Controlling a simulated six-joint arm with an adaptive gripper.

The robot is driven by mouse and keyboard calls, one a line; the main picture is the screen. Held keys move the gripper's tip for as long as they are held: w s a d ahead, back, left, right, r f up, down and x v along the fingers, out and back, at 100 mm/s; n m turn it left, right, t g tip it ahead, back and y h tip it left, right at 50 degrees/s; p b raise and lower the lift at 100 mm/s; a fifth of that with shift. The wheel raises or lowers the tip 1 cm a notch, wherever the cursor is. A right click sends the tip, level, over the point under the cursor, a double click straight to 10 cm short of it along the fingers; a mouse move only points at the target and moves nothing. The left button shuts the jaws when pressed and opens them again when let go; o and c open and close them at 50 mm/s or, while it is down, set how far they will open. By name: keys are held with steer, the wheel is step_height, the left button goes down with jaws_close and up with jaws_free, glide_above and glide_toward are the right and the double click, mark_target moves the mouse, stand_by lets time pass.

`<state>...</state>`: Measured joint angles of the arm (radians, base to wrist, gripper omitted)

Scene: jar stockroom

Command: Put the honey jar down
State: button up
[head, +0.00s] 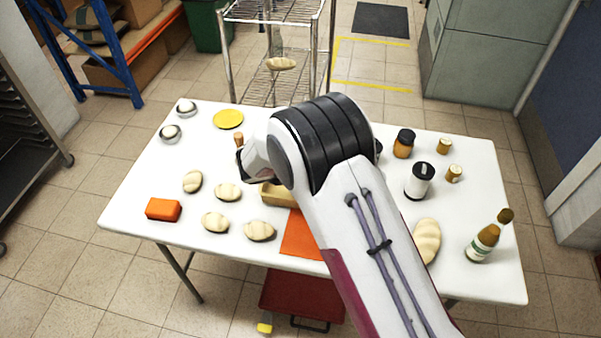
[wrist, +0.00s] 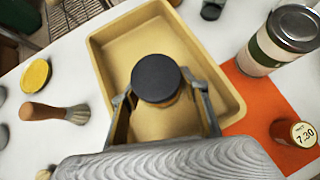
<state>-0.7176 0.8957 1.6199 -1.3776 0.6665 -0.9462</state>
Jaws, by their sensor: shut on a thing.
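My gripper (wrist: 161,93) is shut on a jar with a round black lid and an amber body, which looks like the honey jar (wrist: 156,78). The jar appears upright between the two fingers in the wrist view. Behind and below it is a tan rectangular tray (wrist: 112,42) with low walls; I cannot tell whether the jar touches its floor. In the head view my arm hides the held jar and most of the tray (head: 277,195). Another amber jar with a black lid (head: 404,143) stands at the back right of the table.
An orange mat (wrist: 252,98) lies beside the tray, with a green-banded can (wrist: 268,48) and a small labelled jar (wrist: 292,132). A brush (wrist: 52,112) and yellow disc (wrist: 36,75) lie left. Several pale loaf-shaped things (head: 228,192) and an orange block (head: 163,210) occupy the left table.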

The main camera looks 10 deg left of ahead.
steer(key=shift+f, duration=1.85)
steer(key=o, duration=1.5)
steer(key=shift+f, duration=0.15)
steer(key=shift+s+r, duration=0.1)
steer(key=shift+r, duration=0.15)
steer(key=v, duration=1.1)
steer(key=shift+s+r, duration=0.3)
